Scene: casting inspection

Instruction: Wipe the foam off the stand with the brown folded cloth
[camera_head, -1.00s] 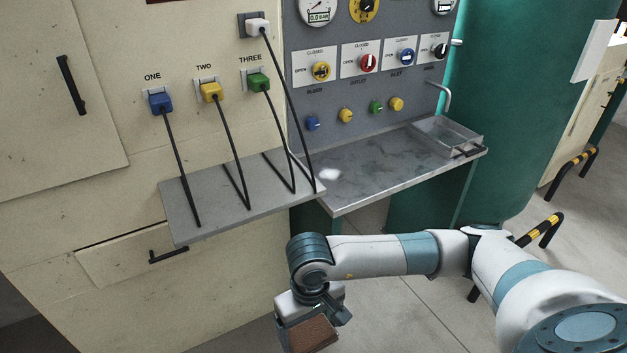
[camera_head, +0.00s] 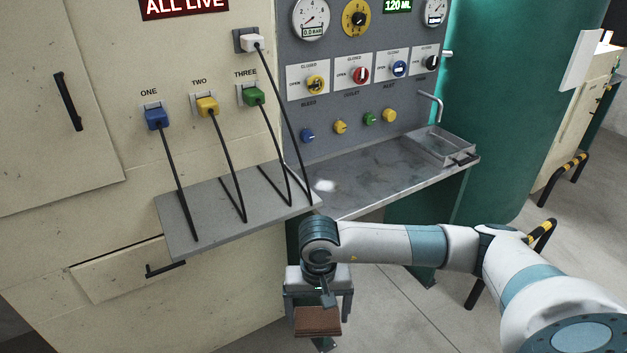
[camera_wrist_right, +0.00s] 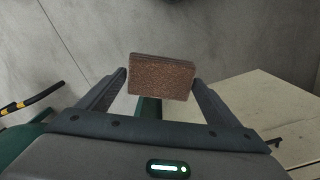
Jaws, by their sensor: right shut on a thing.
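The brown folded cloth (camera_head: 318,321) is held by my right gripper (camera_head: 319,312), below and in front of the metal stand (camera_head: 372,178). In the right wrist view the cloth (camera_wrist_right: 161,77) sits between the two fingers of the gripper (camera_wrist_right: 160,85), in the air over the floor. The gripper is apart from the stand and the foam. My left gripper is not in view.
A grey shelf (camera_head: 235,210) with hanging plug cables adjoins the stand's left end. A panel with gauges and knobs (camera_head: 360,72) rises behind. Grey darker smudges mark the stand top.

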